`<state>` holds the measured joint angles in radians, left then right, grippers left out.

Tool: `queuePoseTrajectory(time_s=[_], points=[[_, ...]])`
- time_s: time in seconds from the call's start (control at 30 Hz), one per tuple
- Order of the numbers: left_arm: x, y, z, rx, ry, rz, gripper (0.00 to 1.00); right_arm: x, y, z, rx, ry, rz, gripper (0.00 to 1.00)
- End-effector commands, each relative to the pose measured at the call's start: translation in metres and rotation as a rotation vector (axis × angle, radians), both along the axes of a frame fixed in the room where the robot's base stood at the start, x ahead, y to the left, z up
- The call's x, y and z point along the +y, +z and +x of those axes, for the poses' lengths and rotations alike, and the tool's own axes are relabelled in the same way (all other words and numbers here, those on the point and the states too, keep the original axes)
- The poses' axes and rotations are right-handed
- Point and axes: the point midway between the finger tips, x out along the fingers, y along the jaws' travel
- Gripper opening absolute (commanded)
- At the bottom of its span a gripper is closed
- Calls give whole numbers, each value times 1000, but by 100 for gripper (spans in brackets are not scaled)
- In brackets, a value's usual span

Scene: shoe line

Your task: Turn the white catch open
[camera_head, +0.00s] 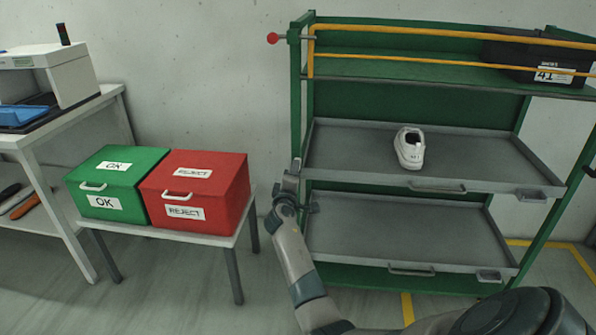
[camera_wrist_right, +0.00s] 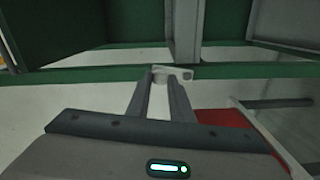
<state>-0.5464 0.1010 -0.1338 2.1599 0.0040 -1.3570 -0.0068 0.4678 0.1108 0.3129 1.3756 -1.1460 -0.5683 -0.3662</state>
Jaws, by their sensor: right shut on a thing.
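My right gripper (camera_head: 293,170) is at the left post of the green rack (camera_head: 299,110), about level with the upper tray. In the right wrist view its two fingers (camera_wrist_right: 162,80) are closed on the white catch (camera_wrist_right: 174,72), a small pale piece at the green rack frame. In the head view I cannot make out the catch, as my gripper covers that spot. I cannot tell how far the catch is turned. My left gripper is not in view.
A white shoe (camera_head: 409,148) stands on the upper grey tray (camera_head: 350,150); the lower tray (camera_head: 370,235) is empty. Left of my arm, a green OK box (camera_head: 118,180) and red REJECT box (camera_head: 215,185) stand on a low table.

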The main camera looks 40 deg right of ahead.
Motion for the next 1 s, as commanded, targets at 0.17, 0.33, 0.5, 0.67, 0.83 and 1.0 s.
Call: queuePoseTrajectory(time_s=[0.17,0.33,0.5,0.67,0.83,1.0], points=[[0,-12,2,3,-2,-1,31,3,2,4,81,1,-73,0],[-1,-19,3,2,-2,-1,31,6,1,7,125,1,-113,0],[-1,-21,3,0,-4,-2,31,7,1,8,143,1,-128,0],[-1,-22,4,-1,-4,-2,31,7,1,8,145,1,-131,0],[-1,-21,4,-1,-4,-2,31,7,1,8,144,1,-130,0],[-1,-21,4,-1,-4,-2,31,7,1,8,144,1,-129,38]])
